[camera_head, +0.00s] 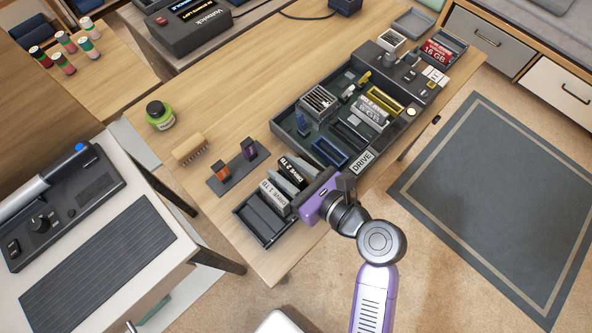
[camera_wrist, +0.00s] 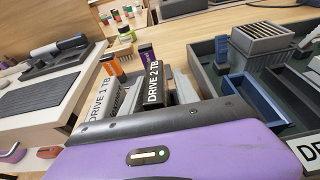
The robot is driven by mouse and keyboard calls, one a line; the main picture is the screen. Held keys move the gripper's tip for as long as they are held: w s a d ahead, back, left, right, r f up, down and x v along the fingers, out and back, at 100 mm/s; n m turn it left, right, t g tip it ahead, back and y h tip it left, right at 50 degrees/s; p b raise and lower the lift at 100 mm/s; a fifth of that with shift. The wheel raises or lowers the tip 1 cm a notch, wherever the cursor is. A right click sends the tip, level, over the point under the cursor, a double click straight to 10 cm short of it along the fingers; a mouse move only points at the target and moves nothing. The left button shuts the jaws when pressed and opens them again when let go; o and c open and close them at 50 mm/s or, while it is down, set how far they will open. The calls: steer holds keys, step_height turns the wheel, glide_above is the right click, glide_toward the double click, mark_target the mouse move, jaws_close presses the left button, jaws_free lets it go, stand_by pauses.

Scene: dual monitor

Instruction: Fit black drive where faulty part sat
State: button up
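The black drive labelled "DRIVE 2 TB" (camera_head: 291,168) stands in a dark rack (camera_head: 262,226) at the table's front edge; it also shows in the wrist view (camera_wrist: 153,88). A pale drive labelled "DRIVE 1 TB" (camera_head: 273,197) stands beside it, also in the wrist view (camera_wrist: 102,100). My gripper (camera_head: 318,196) is just right of the drives, close to the rack. A blue-framed bay (camera_head: 329,153) sits in the open dark case (camera_head: 284,125), beside a white "DRIVE" label (camera_head: 361,161). The bay looks empty.
The case holds other parts, including a grey-finned block (camera_head: 318,101). Left of the rack are a small holder (camera_head: 224,184) with orange and purple pieces, a brush (camera_head: 190,149) and a green jar (camera_head: 160,115). Grey trays (camera_head: 413,22) stand far right.

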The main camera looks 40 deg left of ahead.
jaws_close()
steer(key=shift+r, duration=0.1)
